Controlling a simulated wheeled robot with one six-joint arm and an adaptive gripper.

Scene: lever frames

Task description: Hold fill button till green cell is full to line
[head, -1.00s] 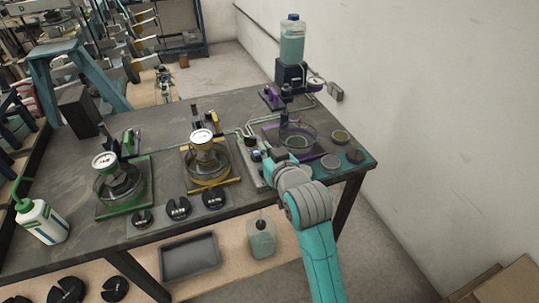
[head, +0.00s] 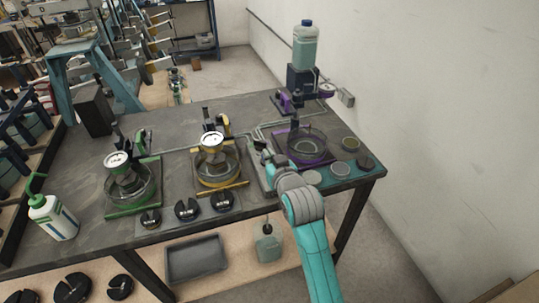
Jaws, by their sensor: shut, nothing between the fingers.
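The green cell (head: 146,189) is a clear round vessel on a green base at the left of the table, with a white-faced dial weight assembly (head: 117,160) standing in it. Its liquid level and fill line are too small to make out. My gripper (head: 265,157) is shut and empty, pointing down-left over a narrow grey panel (head: 256,179) between the yellow and purple cells. The fill button is not clearly seen; my gripper and wrist cover part of that panel. I cannot tell whether the fingertips touch it.
The yellow cell (head: 236,170) and purple cell (head: 323,149) stand close on either side of my gripper. A bottle of pale green liquid (head: 305,50) stands behind. Black slotted weights (head: 187,209) line the front edge. A white squeeze bottle (head: 55,220) stands at the left.

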